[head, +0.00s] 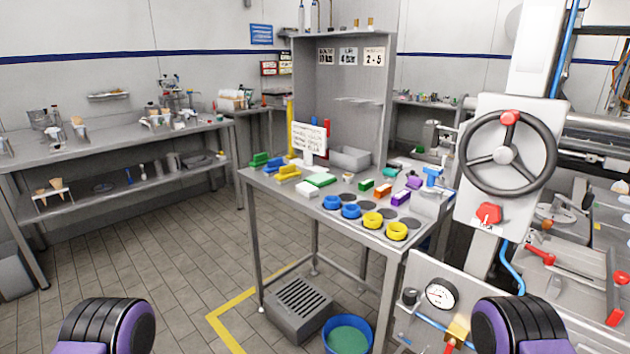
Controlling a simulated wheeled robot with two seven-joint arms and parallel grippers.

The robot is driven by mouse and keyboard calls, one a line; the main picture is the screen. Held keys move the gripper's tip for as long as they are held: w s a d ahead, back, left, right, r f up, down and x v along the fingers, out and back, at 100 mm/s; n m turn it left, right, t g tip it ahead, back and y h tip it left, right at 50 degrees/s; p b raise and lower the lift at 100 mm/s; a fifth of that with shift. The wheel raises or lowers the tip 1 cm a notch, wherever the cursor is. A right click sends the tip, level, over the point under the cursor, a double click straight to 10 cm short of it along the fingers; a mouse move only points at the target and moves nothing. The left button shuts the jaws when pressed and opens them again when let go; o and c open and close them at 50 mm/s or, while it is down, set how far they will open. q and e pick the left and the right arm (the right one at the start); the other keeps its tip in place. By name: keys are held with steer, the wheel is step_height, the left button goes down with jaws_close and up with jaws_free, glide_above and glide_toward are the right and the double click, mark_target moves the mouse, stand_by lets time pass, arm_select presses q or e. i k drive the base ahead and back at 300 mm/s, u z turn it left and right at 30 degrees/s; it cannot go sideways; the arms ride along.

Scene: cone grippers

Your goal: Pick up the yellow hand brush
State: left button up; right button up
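A yellow hand brush (288,174) lies near the left edge of a metal table (262,186), in front of a blue brush-like item (277,166) and a green one (259,160). It is small in the head view, so its bristles and handle are hard to make out. Nothing is touching it from above. Neither of my grippers is in view. Only black and purple parts of my own arms show at the bottom left and bottom right, well short of the table.
A white block (307,190), a green pad (320,180) and a white sign (309,140) stand close to the brush. Blue and yellow rings (397,231) line the front edge. A handwheel machine (508,155) blocks the right. Floor left of the table is clear.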

mark_target(289, 173)
steer(key=u, duration=1.4)
steer(key=i, duration=2.5)
steer(key=z, duration=3.3)
